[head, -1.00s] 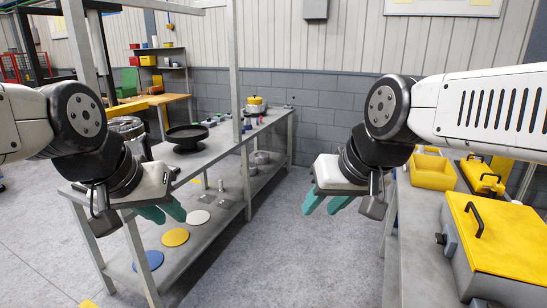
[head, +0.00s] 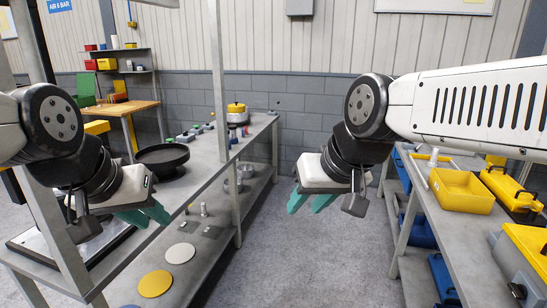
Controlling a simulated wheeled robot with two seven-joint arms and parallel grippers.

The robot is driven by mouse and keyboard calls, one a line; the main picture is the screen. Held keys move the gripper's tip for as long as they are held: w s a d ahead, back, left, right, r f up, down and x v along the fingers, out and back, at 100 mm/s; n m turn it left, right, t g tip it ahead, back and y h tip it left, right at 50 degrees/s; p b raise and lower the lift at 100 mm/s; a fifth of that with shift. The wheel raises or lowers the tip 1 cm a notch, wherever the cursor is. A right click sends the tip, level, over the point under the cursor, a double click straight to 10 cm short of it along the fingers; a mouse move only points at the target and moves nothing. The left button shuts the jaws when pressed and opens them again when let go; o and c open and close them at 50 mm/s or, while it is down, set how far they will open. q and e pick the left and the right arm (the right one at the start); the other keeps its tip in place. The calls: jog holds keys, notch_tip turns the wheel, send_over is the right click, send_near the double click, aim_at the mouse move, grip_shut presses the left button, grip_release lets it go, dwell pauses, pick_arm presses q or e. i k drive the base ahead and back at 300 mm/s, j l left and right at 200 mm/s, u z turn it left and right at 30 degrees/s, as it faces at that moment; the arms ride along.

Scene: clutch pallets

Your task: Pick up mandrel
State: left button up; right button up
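I cannot tell for sure which thing is the mandrel. Small upright metal pieces (head: 204,209) stand on the lower shelf of the left bench, small in view. My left gripper (head: 146,215) is in front of the left bench, its teal fingers apart and empty. My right gripper (head: 310,203) hangs over the aisle between the benches, its teal fingers apart and empty. Neither gripper touches anything that I can see.
The left bench (head: 205,168) bears a black round dish (head: 163,156) and a yellow-topped part (head: 237,112). Yellow disc (head: 155,283) and pale disc (head: 180,253) lie on its lower shelf. The right bench holds a yellow bin (head: 462,190). The aisle floor (head: 300,260) is clear.

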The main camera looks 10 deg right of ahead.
aim_at(433, 162)
jog(key=i+l+z, duration=0.15)
jog(key=i+z, duration=0.3)
jog(key=i, duration=0.45)
jog(key=i+j+z, duration=0.15)
jog(key=i+z, duration=0.25)
jog(key=i, duration=0.5)
jog(key=i+z, duration=0.45)
jog(key=i, duration=0.95)
jog(key=i+l+z, duration=0.2)
jog(key=i+l, duration=0.4)
